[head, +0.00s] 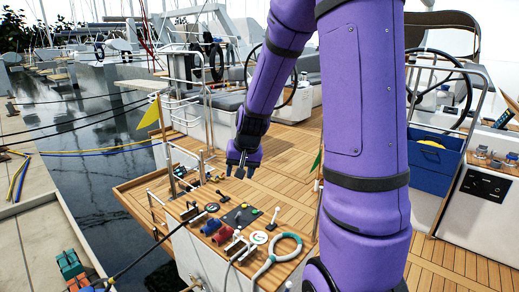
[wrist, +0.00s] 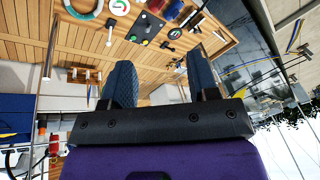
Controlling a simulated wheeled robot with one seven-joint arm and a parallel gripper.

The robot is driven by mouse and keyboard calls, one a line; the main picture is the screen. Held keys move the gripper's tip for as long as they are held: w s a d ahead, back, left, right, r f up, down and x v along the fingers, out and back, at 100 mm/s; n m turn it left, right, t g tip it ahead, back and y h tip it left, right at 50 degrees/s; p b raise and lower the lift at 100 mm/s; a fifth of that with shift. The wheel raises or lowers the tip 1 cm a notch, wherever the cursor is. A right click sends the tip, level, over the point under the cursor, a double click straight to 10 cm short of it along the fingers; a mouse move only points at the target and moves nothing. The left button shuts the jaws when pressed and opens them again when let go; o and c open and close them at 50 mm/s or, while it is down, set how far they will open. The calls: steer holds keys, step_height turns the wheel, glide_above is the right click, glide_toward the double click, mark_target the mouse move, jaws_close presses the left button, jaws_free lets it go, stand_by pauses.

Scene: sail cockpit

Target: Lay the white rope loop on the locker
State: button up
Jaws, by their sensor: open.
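A pale ring, which looks like the white rope loop (head: 288,238), lies at the near right end of a wooden-topped surface in the head view. Part of it also shows at the top left of the wrist view (wrist: 85,10). The wooden top (head: 190,208) has white sides below it; I cannot tell whether this is the locker. My gripper (head: 243,170) hangs fingers down, beyond and to the left of the ring, apart from it. In the wrist view my gripper (wrist: 162,75) has its fingers spread with nothing between them.
Levers, red fittings (head: 222,234), a dark control panel (head: 240,216) and a round gauge (head: 259,237) crowd the wooden top. A blue bin (head: 435,165) stands at right. Teak deck (head: 290,145) is clear behind the gripper. Water (head: 90,180) lies left.

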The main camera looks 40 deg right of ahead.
steer(key=s+a+r+n, duration=0.4)
steer(key=s+a+r, duration=0.4)
steer(key=r, duration=0.4)
steer(key=s+a+r+n, duration=0.1)
steer(key=s+r, duration=0.2)
steer(key=s, duration=0.4)
steer(key=s+a+r+n+t, duration=0.1)
steer(key=s+a+r+n, duration=0.1)
steer(key=s, duration=0.6)
steer(key=shift+r, duration=0.45)
